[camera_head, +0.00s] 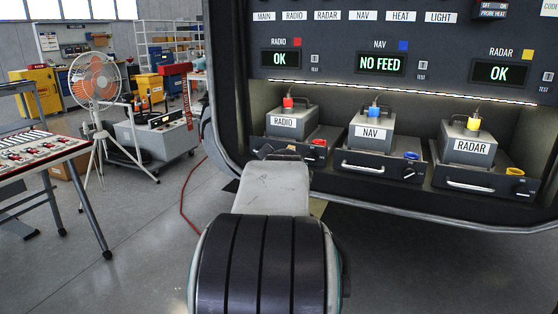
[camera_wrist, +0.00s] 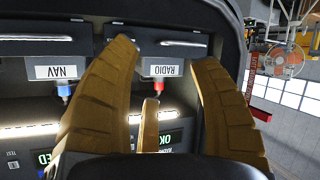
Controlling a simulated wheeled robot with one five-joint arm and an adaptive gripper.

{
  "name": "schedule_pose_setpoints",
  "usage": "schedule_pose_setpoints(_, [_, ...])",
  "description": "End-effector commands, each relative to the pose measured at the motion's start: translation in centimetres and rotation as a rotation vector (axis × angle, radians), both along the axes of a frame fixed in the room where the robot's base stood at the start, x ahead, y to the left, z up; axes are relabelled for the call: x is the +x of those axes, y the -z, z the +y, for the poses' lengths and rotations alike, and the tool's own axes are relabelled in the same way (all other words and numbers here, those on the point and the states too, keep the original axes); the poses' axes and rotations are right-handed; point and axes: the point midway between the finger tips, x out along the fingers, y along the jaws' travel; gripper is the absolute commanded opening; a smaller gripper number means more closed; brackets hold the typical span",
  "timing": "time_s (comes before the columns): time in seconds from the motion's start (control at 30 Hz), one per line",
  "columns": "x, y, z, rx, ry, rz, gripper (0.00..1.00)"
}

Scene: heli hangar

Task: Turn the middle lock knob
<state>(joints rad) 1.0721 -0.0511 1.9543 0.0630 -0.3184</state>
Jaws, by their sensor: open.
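The middle bay holds the NAV box (camera_head: 371,132) on a dark tray with a silver handle. At the tray's front right are a blue ring (camera_head: 411,156) and a black lock knob (camera_head: 408,173) with a pale mark. My gripper (camera_wrist: 165,52) is open and empty, its tan fingers spread. I cannot make out the middle knob there.
The RADIO box (camera_head: 293,122) stands left of NAV and the RADAR box (camera_head: 468,148) right, each with its own tray and knob. The NAV display (camera_head: 381,63) reads NO FEED; the other two read OK. A fan (camera_head: 95,78) and a cart (camera_head: 158,139) stand left.

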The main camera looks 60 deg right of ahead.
Motion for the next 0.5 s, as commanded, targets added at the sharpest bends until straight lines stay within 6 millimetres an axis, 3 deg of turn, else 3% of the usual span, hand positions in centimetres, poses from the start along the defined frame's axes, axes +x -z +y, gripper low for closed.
schedule_pose_setpoints(0.2, [1.0, -0.3, 1.4, 0.026, -0.027, 0.005, 0.56])
schedule_pose_setpoints(0.5, [1.3, -0.2, 1.9, 0.035, -0.037, 0.006, 0.56])
